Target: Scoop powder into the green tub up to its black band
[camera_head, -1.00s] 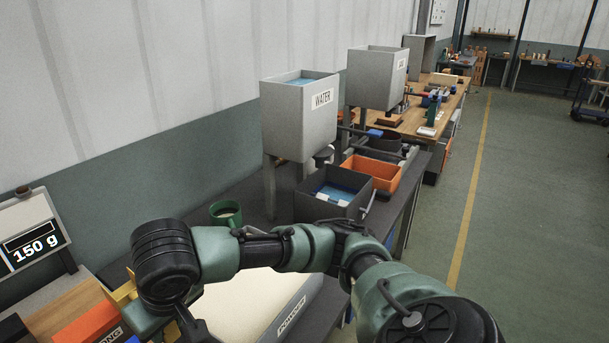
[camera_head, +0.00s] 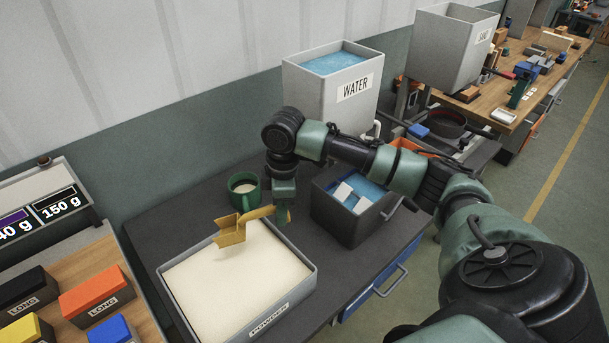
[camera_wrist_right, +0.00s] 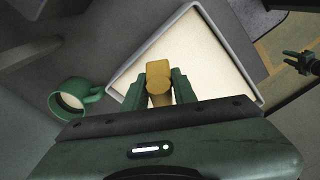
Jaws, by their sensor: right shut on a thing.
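The green tub (camera_head: 237,203) stands upright on the dark bench behind the powder tray, with pale powder inside. It also shows at left in the right wrist view (camera_wrist_right: 62,101). I cannot make out its black band. The scoop also shows between the fingers in the right wrist view (camera_wrist_right: 158,72). I cannot tell whether it holds powder. My left gripper (camera_wrist_right: 287,60) shows small at the right edge there, fingers apart.
The powder tray (camera_head: 303,287) holds a level pale bed of powder (camera_head: 225,290). A dark water bin (camera_head: 342,221) with light blocks stands to its right, below the grey water tank (camera_head: 325,100). Coloured bricks (camera_head: 97,296) and weight displays (camera_head: 55,205) are at left.

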